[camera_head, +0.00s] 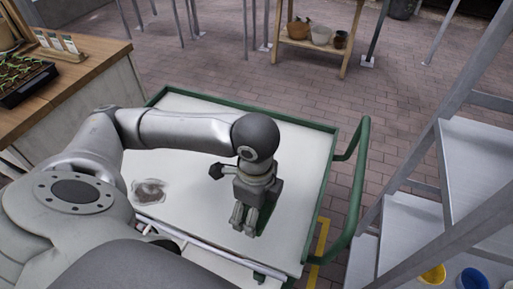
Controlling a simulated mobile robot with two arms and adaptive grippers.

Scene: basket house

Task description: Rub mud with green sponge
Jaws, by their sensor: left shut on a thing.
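My left gripper (246,218) points down over the right part of the cart top, well to the right of the mud. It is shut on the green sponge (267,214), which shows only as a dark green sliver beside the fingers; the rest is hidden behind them. I cannot tell whether the sponge touches the cart top. My right gripper is not in view.
The cart has a raised green rim and a green handle (359,190) on the right. A wooden counter with a seedling tray (25,80) stands at the left. A metal shelf (480,165) with yellow and blue pots stands at the right. Brick floor lies beyond.

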